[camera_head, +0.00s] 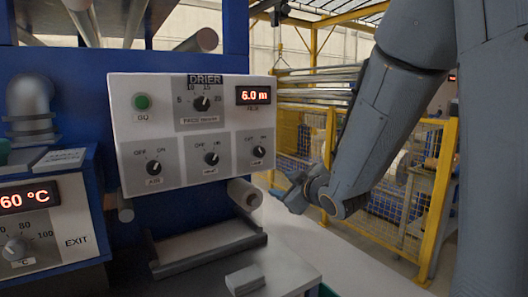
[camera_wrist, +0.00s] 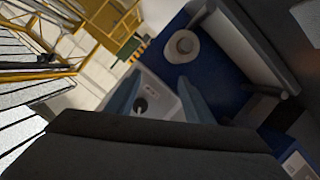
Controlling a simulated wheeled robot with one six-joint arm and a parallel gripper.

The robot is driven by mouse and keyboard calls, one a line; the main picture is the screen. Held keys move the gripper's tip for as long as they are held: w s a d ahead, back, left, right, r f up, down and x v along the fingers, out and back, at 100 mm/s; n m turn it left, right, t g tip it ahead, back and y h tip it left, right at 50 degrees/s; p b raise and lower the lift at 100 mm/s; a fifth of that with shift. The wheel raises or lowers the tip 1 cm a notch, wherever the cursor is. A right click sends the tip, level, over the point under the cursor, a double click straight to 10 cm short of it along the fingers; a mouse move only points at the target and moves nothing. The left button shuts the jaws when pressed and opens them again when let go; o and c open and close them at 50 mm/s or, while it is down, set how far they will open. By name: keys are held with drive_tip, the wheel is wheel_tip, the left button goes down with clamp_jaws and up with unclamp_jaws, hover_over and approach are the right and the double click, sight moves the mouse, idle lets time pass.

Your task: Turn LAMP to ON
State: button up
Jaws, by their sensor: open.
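The white DRIER panel (camera_head: 128,112) carries a row of three dark OFF/ON knobs: left (camera_head: 154,168), middle (camera_head: 211,158) and right (camera_head: 259,151). Their small name labels are too blurred to tell for certain which is LAMP. My gripper (camera_head: 293,193) is right of and below the right knob, apart from the panel. In the wrist view, the fingers of my open gripper (camera_wrist: 158,98) frame a dark knob (camera_wrist: 140,104) on a pale plate, with nothing held.
The panel also has a green button (camera_head: 141,102), an upper dial (camera_head: 201,104) and a red 6.0 m display (camera_head: 254,95). A roller end (camera_head: 245,194) juts out below the panel. A yellow fence (camera_head: 437,200) stands behind my arm at right.

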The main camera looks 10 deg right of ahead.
sight(261, 152)
wheel_tip(261, 152, up, 7)
drive_tip(key=a+n+t+y, duration=0.2)
drive_tip(key=n+t+y, duration=0.1)
drive_tip(key=p+x, duration=0.2)
drive_tip(key=x, duration=0.6)
drive_tip(key=shift+w+d, duration=0.1)
drive_tip(key=shift+w, duration=0.05)
drive_tip(key=c, duration=1)
